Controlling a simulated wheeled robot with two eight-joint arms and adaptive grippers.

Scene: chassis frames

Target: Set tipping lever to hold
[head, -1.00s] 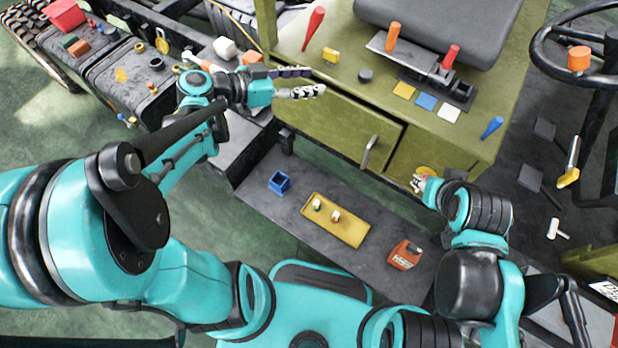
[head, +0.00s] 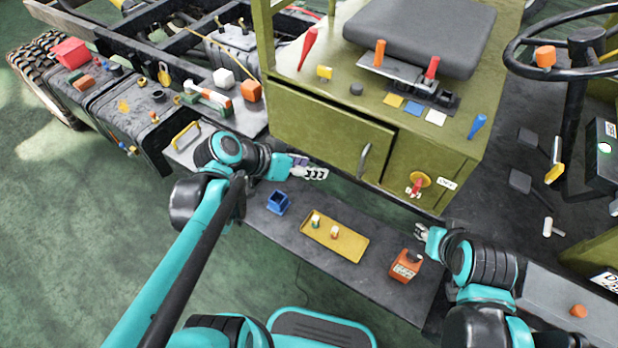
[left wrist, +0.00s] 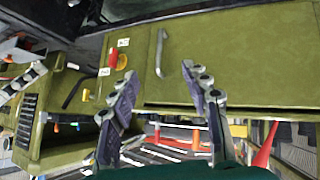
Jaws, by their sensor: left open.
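A red-handled lever (head: 431,70) stands in a dark slotted console (head: 430,95) on the olive cabinet top, beside yellow, blue and white plates (head: 414,108). An orange-handled lever (head: 379,53) stands left of it. I cannot read which lever is the tipping lever. My left gripper (head: 312,172) is open and empty, in front of the cabinet door and below the top. In the left wrist view its spread fingers (left wrist: 160,78) face the cabinet front, with nothing between them. My right gripper (head: 422,236) is below the red switch, its opening unclear.
A red switch on a yellow disc (head: 420,180) and a door handle (head: 364,160) project from the cabinet front. A red cone-shaped handle (head: 307,45) and blue handle (head: 477,125) flank the top.

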